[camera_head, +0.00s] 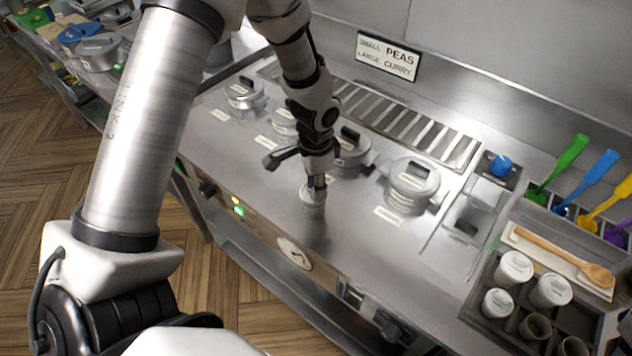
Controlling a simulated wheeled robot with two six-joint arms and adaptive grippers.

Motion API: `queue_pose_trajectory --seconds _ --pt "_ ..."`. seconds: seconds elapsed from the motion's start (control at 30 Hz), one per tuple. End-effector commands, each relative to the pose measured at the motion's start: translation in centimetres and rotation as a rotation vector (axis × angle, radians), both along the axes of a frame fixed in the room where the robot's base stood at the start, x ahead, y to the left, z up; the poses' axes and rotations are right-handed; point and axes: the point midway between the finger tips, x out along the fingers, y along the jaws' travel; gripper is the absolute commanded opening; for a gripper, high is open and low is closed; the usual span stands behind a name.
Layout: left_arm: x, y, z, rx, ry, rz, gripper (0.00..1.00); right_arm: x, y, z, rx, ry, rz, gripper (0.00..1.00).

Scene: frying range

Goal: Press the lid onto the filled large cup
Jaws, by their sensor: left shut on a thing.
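My right gripper is not in view.
Lidded steel pots (413,183) stand behind the cup in a row. At the right, a dark rack (480,283) holds several cups, some lidded. The range top right of the cup is clear.

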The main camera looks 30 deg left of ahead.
Motion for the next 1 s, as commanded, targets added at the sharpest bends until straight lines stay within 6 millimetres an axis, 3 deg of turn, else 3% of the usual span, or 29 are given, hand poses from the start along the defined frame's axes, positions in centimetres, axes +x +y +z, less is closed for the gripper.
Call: queue_pose_trajectory --seconds 1.0 --pt "0.0 -0.11 0.03 0.0 0.0 0.0 0.1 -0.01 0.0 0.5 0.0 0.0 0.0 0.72"
